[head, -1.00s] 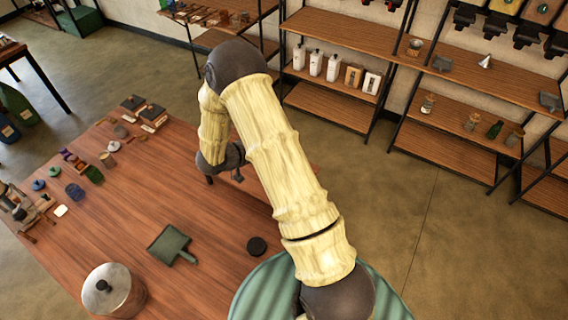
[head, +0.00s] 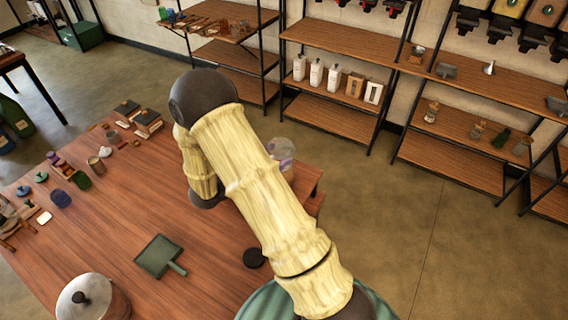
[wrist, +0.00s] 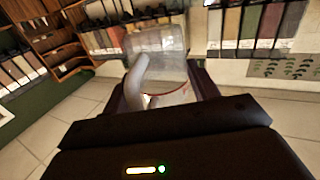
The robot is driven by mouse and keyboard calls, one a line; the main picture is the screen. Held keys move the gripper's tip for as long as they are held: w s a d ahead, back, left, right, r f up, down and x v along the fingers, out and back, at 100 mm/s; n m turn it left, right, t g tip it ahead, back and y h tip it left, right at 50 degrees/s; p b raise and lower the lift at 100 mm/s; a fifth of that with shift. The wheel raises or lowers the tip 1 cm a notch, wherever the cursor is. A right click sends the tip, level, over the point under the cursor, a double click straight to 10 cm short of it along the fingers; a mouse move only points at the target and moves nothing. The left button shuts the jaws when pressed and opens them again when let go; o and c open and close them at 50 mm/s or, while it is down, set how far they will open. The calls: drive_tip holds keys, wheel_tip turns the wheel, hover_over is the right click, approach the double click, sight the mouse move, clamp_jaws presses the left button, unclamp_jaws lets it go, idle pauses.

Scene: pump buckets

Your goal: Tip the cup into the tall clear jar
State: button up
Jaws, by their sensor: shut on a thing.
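In the wrist view my gripper (wrist: 162,88) is shut on a clear, see-through cup (wrist: 165,45) with a pale curved handle (wrist: 136,74). A thin red line runs across the cup near the fingers. Whether the cup is tilted, and what it holds, I cannot tell. In the head view my own arm hides the gripper. A clear rounded vessel (head: 280,150) with a purplish patch shows just past the arm, near the table's far right corner. I cannot tell whether it is the held cup or the tall clear jar.
The wooden table (head: 115,225) holds a green dustpan-like tray (head: 160,256), a dark round disc (head: 254,258) and a lidded metal pot (head: 92,300). Small jars and wooden boxes (head: 148,122) stand along its far left side. Shelves (head: 330,108) line the back wall beyond open floor.

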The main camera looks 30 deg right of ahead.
drive_tip(key=shift+r+p, duration=1.2)
drive_tip(key=shift+r, duration=0.4)
drive_tip(key=shift+f, duration=0.2)
